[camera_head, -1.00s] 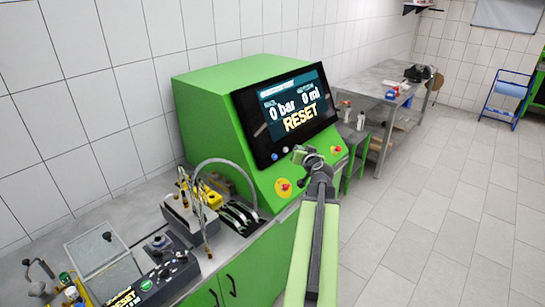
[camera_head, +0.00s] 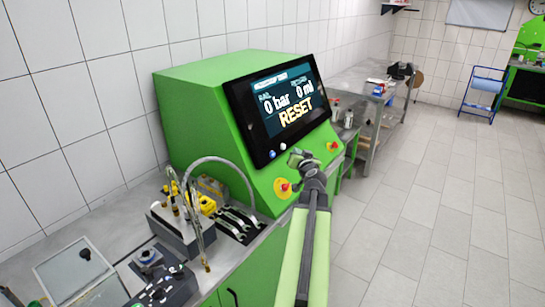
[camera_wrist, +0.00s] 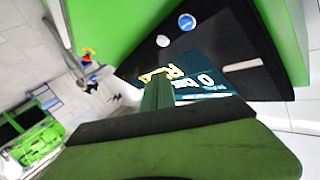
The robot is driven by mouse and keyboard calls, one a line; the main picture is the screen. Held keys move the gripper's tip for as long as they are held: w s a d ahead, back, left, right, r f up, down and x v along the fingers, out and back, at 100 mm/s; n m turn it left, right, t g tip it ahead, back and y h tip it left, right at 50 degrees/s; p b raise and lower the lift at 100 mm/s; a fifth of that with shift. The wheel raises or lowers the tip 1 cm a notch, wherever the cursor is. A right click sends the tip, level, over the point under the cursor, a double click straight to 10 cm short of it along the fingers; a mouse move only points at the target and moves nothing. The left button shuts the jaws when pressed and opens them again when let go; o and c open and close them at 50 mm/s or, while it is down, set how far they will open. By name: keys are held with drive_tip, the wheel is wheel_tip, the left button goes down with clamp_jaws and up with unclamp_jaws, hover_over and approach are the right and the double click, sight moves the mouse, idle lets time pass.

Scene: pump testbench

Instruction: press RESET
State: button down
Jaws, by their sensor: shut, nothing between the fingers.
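The green test bench (camera_head: 205,100) carries a tilted black screen. The screen reads 0 bar and 0 ml, with large yellow RESET lettering (camera_head: 296,112) below. A blue button (camera_head: 272,154) and a white button (camera_head: 282,147) sit on the lower frame. They also show in the wrist view, the blue one (camera_wrist: 187,21) above the white one (camera_wrist: 162,40). My gripper (camera_head: 300,157) is shut and empty, in front of the bench just below the screen. In the wrist view my gripper (camera_wrist: 157,85) hides part of the lettering. I cannot tell whether it touches anything.
A red knob on a yellow disc (camera_head: 284,187) is left of my gripper; another red knob (camera_head: 334,145) is to its right. A curved grey hose (camera_head: 235,165) and wrenches (camera_head: 240,221) are at left. The tiled floor (camera_head: 410,220) at right is open.

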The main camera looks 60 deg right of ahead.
drive_tip(key=w+f+b, duration=0.3)
drive_tip(key=w+f, duration=0.1)
drive_tip(key=w, duration=0.4)
drive_tip(key=shift+b, duration=0.4)
idle(1.7)
drive_tip(key=shift+w+f, duration=0.1)
drive_tip(key=shift+w, duration=0.3)
drive_tip(key=shift+w+f+b, duration=0.2)
drive_tip(key=shift+w+b, duration=0.2)
idle(0.6)
idle(0.4)
drive_tip(key=shift+s+r+p, duration=0.35)
drive_tip(key=shift+s+p, duration=0.05)
drive_tip(key=shift+s, duration=0.4)
drive_tip(key=shift+s+r+p, duration=0.35)
drive_tip(key=shift+s, duration=0.4)
drive_tip(key=shift+s+r+p, duration=0.35)
drive_tip(key=shift+s+r, duration=0.05)
drive_tip(key=shift+s, duration=0.4)
drive_tip(key=shift+s+r+p, duration=0.35)
drive_tip(key=shift+s, duration=0.4)
